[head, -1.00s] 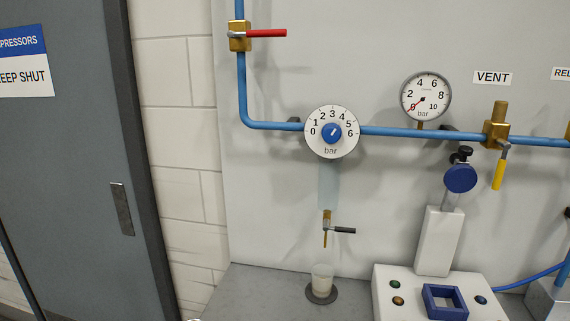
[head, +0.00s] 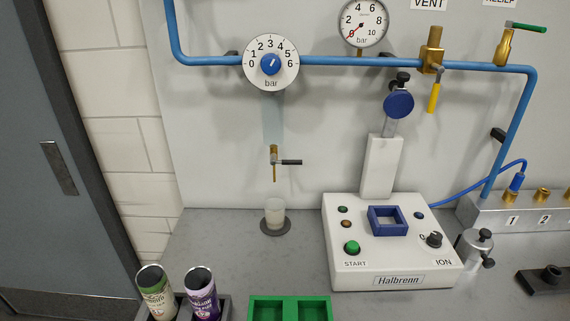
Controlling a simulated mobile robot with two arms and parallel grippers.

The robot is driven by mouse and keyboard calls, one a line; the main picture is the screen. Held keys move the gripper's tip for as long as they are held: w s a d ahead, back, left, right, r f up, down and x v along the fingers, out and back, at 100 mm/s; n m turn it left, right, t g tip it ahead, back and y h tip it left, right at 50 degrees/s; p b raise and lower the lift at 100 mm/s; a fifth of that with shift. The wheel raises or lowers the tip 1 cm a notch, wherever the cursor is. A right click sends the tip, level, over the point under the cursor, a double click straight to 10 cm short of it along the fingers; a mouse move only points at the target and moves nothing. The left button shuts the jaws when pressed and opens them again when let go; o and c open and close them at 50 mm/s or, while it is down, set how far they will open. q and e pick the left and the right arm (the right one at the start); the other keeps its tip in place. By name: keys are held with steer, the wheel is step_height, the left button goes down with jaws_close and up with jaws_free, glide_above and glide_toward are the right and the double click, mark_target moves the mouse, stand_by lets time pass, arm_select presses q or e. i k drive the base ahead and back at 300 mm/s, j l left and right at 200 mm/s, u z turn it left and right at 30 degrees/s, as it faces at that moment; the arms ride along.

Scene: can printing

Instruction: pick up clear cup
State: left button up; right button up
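The clear cup (head: 274,213) is a small translucent, whitish cup. It stands upright on a dark round pad (head: 275,229) on the grey counter. A brass tap (head: 274,163) with a dark lever hangs above it, apart from the cup. Neither of my grippers shows in the head view.
A white machine (head: 392,243) with START button stands right of the cup. Green (head: 155,292) and purple (head: 202,294) cans stand in a dark holder at front left. A green tray (head: 290,300) lies at the front. Counter around the cup is clear.

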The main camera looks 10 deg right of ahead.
mark_target(274, 208)
steer(key=l+z, duration=0.95)
steer(key=i+j, duration=0.05)
steer(key=j, duration=0.05)
